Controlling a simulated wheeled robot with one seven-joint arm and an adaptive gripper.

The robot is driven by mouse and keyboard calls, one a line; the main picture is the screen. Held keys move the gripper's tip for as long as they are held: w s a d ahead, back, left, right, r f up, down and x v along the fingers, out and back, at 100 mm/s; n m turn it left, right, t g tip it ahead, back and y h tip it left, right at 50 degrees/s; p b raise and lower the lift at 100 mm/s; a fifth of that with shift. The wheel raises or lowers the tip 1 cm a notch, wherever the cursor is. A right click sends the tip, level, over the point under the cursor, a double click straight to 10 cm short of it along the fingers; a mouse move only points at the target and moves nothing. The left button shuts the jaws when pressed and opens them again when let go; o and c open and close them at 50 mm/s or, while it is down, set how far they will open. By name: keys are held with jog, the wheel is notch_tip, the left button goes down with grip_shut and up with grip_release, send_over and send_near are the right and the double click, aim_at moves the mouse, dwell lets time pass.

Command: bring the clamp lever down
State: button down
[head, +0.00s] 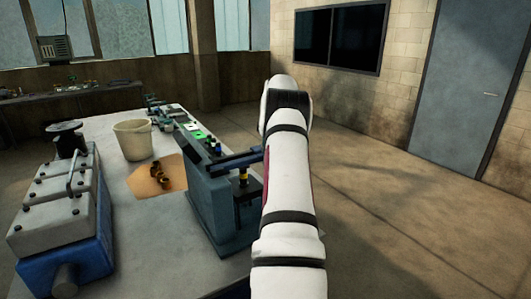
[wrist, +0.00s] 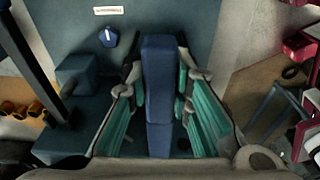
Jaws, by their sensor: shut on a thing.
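The clamp lever (wrist: 160,75) is a dark blue bar running up the middle of the wrist view. My gripper (wrist: 160,80) is shut on it, with the green-padded fingers on either side. In the head view the clamp lever (head: 238,160) juts out to the right from the top of a blue-grey upright fixture (head: 205,200), close to level. My arm covers its right end, and my gripper is hidden there. The fixture's face (wrist: 190,20) also shows in the wrist view, behind the lever.
A blue knob (wrist: 108,37) and a label plate (wrist: 108,10) are on the fixture. A cream bucket (head: 132,140), a tan mat (head: 145,183) with brass-coloured parts, and a grey-and-blue engine block (head: 60,210) stand left on the bench. Open floor (head: 400,215) lies to the right.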

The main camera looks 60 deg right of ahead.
jog(key=shift+f, duration=0.3)
jog(key=c, duration=1.4)
grip_release()
jog(key=shift+r, duration=0.2)
jog(key=r, duration=0.4)
jog(key=d+r, duration=0.1)
jog(key=r, duration=0.1)
jog(key=shift+s, duration=0.2)
jog(key=shift+s+r, duration=0.1)
jog(key=shift+r, duration=0.45)
